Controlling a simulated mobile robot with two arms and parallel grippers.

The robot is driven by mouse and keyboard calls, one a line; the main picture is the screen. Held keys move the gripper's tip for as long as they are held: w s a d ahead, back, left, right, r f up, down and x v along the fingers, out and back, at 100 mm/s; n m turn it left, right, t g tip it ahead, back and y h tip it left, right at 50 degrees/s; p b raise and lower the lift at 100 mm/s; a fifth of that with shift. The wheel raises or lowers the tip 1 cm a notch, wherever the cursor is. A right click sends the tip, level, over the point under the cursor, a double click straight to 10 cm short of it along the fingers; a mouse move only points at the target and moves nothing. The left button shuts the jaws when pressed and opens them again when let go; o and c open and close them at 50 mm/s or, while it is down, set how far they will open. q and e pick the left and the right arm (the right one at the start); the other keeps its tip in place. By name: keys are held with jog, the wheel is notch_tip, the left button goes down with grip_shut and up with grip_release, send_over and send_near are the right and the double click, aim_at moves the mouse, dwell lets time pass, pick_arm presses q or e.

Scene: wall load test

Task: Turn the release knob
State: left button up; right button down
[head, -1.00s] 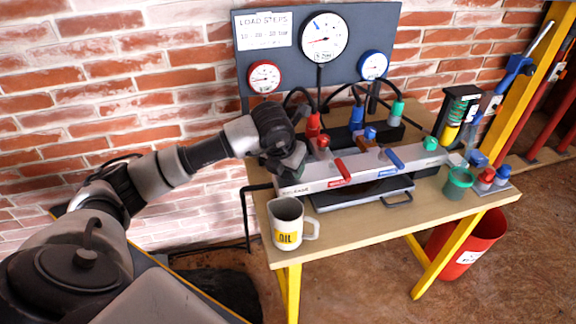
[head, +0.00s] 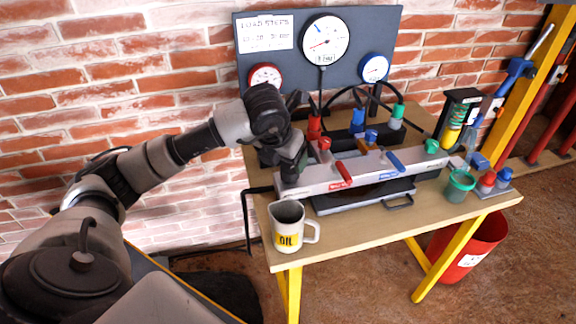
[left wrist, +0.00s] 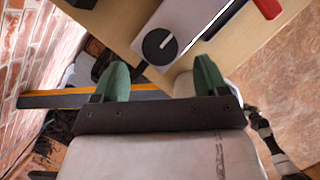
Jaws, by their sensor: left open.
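The release knob (left wrist: 159,46) is a round black dial with a white pointer line, on the light grey face at the left end of the valve block (head: 335,176). In the left wrist view it lies just beyond and between my green fingertips. My left gripper (left wrist: 161,70) is open and empty, with one finger to each side of the knob in the picture. In the head view my left gripper (head: 291,173) points down over the block's left end and hides the knob. Whether the fingers touch the knob cannot be told. My right gripper is not in view.
A jug marked OIL (head: 287,230) stands on the table (head: 350,236) in front of the block's left end. Red (head: 343,171) and blue (head: 396,161) levers stick out of the block. A gauge panel (head: 276,62) stands behind. A green cup (head: 459,187) is at right.

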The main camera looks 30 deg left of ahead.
pick_arm(q)
jog(key=v, duration=0.5)
jog(key=shift+r, duration=0.3)
